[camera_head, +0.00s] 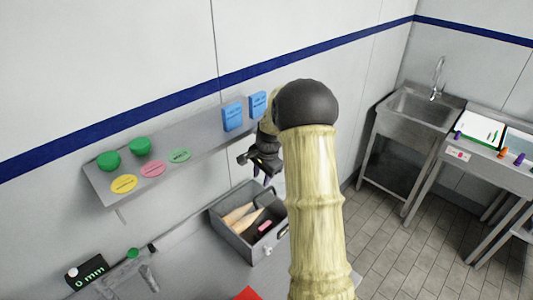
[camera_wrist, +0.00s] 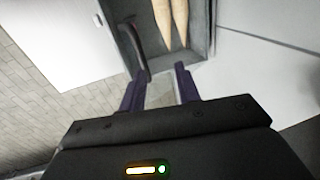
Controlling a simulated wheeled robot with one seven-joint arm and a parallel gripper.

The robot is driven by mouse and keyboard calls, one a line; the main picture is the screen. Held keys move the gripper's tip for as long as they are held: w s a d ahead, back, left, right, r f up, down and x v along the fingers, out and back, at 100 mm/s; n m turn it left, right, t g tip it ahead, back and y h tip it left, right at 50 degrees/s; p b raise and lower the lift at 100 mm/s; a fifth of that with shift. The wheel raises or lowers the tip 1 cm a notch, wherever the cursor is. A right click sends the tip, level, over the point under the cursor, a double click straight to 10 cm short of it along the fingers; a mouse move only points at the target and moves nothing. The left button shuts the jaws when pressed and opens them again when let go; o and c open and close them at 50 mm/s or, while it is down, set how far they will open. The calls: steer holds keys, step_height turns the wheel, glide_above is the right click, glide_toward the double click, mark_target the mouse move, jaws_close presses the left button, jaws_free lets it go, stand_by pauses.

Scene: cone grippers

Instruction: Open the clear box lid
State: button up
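A grey box (camera_head: 238,242) stands on the counter below the wall shelf. It holds pale wooden-looking pieces (camera_head: 240,214) and a small pink item (camera_head: 265,226). A clear lid cannot be made out over it, so I cannot tell how the lid stands. My gripper (camera_head: 261,173) is above the box's far side in the head view, below the shelf. In the wrist view its two dark purple fingers (camera_wrist: 158,82) are apart with nothing clearly between them. The box (camera_wrist: 201,40) lies ahead of them there, with a dark curved bar (camera_wrist: 137,50) by its left edge.
The wall shelf (camera_head: 195,150) carries blue boxes (camera_head: 232,116), green bowls (camera_head: 140,147) and coloured discs. A black "0 mm" display (camera_head: 87,272) and a red item (camera_head: 248,294) are on the counter. A sink (camera_head: 415,105) stands right; tiled floor lies between.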

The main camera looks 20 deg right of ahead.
step_height(320, 180, up, 14)
steer(key=s+b, duration=0.2)
steer(key=b, duration=0.1)
steer(key=shift+s+d, duration=0.35)
steer(key=shift+d, duration=0.05)
steer(key=s+a+f+n+b, duration=0.1)
steer(key=s+a+f+n, duration=0.6)
steer(key=s, duration=0.4)
steer(key=s+a+f+n+b, duration=0.1)
steer(key=s+a+f+n, duration=0.6)
steer(key=s, duration=0.3)
steer(key=shift+s+a+t+h+b, duration=0.3)
steer(key=shift+s+h, duration=0.1)
